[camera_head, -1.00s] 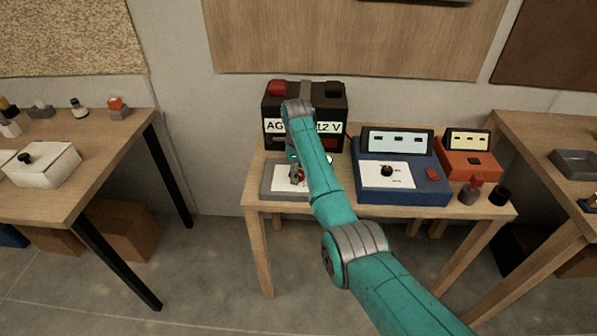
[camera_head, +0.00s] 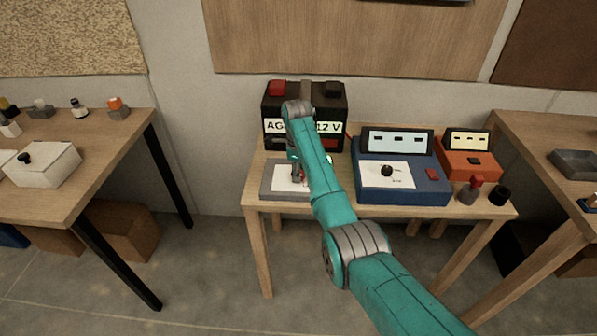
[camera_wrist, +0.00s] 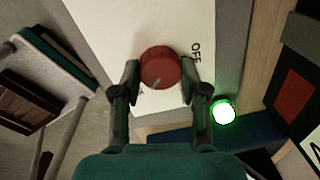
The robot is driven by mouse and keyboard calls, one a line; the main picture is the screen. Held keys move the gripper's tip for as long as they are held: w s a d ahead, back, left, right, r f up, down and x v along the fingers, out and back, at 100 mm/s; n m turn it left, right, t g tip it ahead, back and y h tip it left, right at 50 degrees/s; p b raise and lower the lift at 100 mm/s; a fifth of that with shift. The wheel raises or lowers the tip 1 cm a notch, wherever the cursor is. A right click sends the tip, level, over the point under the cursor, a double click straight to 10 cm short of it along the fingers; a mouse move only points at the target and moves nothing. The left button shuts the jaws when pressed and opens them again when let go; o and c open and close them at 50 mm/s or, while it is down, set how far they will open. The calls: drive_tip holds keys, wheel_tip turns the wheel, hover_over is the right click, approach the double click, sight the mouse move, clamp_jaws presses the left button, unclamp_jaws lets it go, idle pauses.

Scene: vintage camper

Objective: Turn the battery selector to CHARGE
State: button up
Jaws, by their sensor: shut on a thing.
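The battery selector is a grey box (camera_head: 268,186) with a white top plate (camera_head: 284,180), at the left front of the middle table. In the wrist view its red round knob (camera_wrist: 160,67) sits between the two fingertips of my gripper (camera_wrist: 160,76), which is shut on it. The knob's pale pointer mark faces the lower left of that view. An "OFF" label (camera_wrist: 196,52) stands right of the knob. Another label below left is mostly hidden, so I cannot read it. In the head view my gripper (camera_head: 297,170) is over the plate, and my arm hides much of the box.
A black 12 V battery (camera_head: 275,108) stands behind the selector. A blue charger box (camera_head: 405,190) and an orange meter box (camera_head: 483,170) stand to the right. A lit green lamp (camera_wrist: 223,111) is near my right finger. A side table (camera_head: 75,185) stands left, across a floor gap.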

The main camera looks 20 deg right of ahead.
drive_tip(key=n, duration=0.6)
drive_tip(key=shift+d+n, duration=0.1)
drive_tip(key=shift+n, duration=0.3)
drive_tip(key=n, duration=0.5)
drive_tip(key=shift+n+y, duration=0.4)
drive_tip(key=shift+n, duration=0.3)
drive_tip(key=o, duration=1.1)
drive_tip(key=shift+o, duration=0.2)
drive_tip(key=shift+w, duration=0.1)
drive_tip(key=shift+r, duration=0.1)
wheel_tip(320, 180, up, 12)
drive_tip(key=shift+s+d, duration=0.2)
drive_tip(key=shift+s, duration=0.15)
